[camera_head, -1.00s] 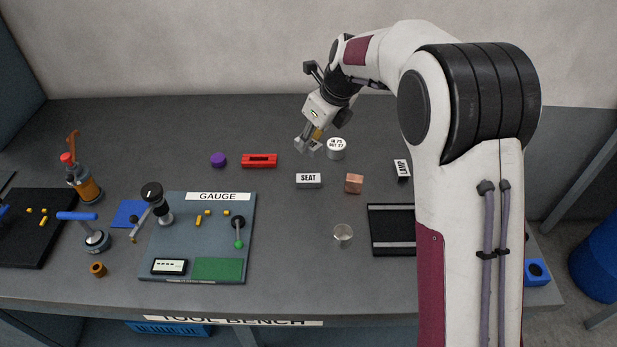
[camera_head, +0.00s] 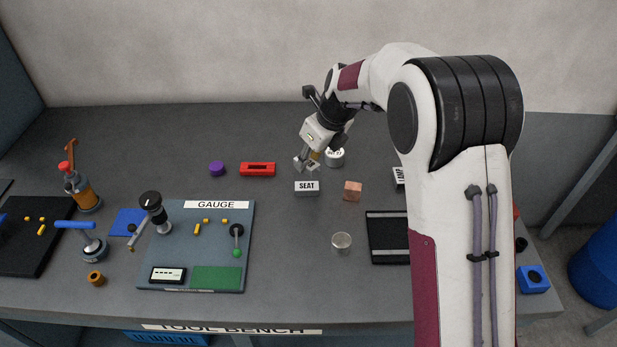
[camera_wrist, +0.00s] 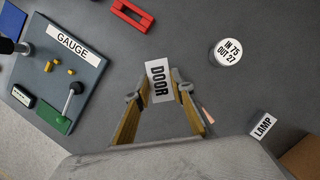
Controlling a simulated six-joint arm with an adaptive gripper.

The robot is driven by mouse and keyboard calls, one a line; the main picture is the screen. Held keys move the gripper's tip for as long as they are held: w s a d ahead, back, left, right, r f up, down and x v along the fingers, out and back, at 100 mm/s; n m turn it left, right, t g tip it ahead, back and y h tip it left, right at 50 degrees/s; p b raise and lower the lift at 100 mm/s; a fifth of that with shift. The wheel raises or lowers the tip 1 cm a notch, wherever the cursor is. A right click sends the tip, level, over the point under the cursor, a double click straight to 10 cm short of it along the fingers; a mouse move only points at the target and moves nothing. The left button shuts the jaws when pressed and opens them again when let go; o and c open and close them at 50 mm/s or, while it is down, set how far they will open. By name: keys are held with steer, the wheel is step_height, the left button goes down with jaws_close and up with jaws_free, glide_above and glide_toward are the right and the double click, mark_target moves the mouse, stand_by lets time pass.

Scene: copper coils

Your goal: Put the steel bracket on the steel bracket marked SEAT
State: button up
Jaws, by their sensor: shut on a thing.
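The steel bracket marked SEAT (camera_head: 306,190) lies on the bench near its middle, its white label facing the front. My gripper (camera_head: 307,163) is just behind and above it in the head view. The head view does not clearly show the gap between the held bracket and the SEAT bracket.
A round white-labelled weight (camera_head: 335,157) stands right of my gripper, a copper block (camera_head: 352,191) right of SEAT. A LAMP-marked block (camera_wrist: 263,125) is farther right.

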mark_target(305, 184)
steer(key=shift+f, duration=1.25)
steer(key=shift+f, duration=1.85)
steer(key=shift+f, duration=0.15)
steer(key=o, duration=1.1)
steer(key=v, duration=1.2)
